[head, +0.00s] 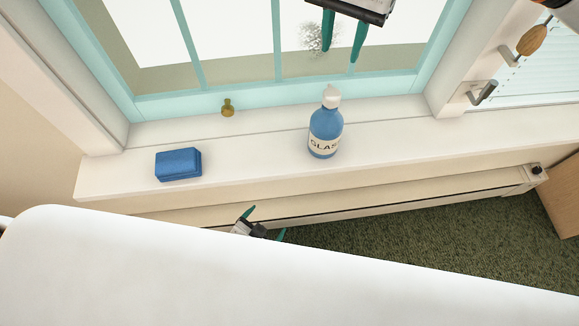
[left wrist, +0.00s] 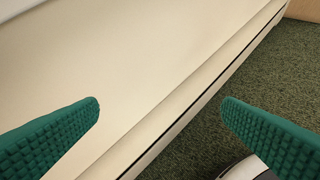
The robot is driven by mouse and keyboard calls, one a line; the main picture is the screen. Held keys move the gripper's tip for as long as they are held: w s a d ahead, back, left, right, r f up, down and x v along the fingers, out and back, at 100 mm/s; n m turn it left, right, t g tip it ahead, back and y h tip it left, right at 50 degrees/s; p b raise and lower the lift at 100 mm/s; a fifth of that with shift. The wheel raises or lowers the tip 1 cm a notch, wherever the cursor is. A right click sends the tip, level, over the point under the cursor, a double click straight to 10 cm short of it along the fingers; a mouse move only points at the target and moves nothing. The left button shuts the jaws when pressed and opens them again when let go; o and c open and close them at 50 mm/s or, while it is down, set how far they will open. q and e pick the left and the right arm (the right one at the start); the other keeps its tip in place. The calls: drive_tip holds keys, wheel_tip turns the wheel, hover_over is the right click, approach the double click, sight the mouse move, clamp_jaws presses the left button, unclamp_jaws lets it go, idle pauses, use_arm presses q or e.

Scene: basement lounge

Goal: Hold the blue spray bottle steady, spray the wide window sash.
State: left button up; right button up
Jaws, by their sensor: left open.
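The blue spray bottle (head: 325,132), with a white top and a label reading "GLAS", stands upright on the white sill in the head view. The wide window sash (head: 206,101) has a pale teal frame behind it, with a dark speckled smudge (head: 316,38) on its glass. My left gripper (head: 264,224) is open and empty, below the sill's front edge and apart from the bottle, partly hidden by my white body. Its green fingers frame only wall panel and carpet in the left wrist view (left wrist: 160,108). My right gripper (head: 342,58) is open and empty in front of the glass, above the bottle.
A blue sponge-like block (head: 178,164) lies on the sill (head: 250,152) left of the bottle. A small brass knob (head: 227,107) is by the sash's lower rail. A second window with a handle (head: 482,92) and blinds is at right. The sill right of the bottle is clear.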

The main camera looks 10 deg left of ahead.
sight(324, 136)
use_arm(q)
drive_tip(key=w+d+r+t+h, duration=0.1)
drive_tip(key=w+d+r+h, duration=0.1)
drive_tip(key=r, duration=0.5)
drive_tip(key=w+d+r+t+h, duration=0.1)
drive_tip(key=d+r+t+h, duration=0.1)
drive_tip(key=r, duration=0.5)
drive_tip(key=w+d+r+t+h, duration=0.1)
drive_tip(key=w+r+t+h, duration=0.1)
drive_tip(key=r, duration=0.6)
drive_tip(key=shift+w+d, duration=0.3)
drive_tip(key=shift+d, duration=0.1)
drive_tip(key=shift+w+r+t, duration=0.15)
drive_tip(key=shift+w+t, duration=0.15)
drive_tip(key=shift+w+d+r, duration=0.1)
drive_tip(key=shift+w+d, duration=0.05)
drive_tip(key=shift+w, duration=0.15)
drive_tip(key=x, duration=1.1)
drive_tip(key=shift+d, duration=0.15)
drive_tip(key=shift+c, duration=0.4)
drive_tip(key=c, duration=1.5)
use_arm(e)
drive_tip(key=shift+c, duration=0.2)
use_arm(q)
drive_tip(key=shift+o, duration=0.2)
use_arm(e)
clamp_jaws()
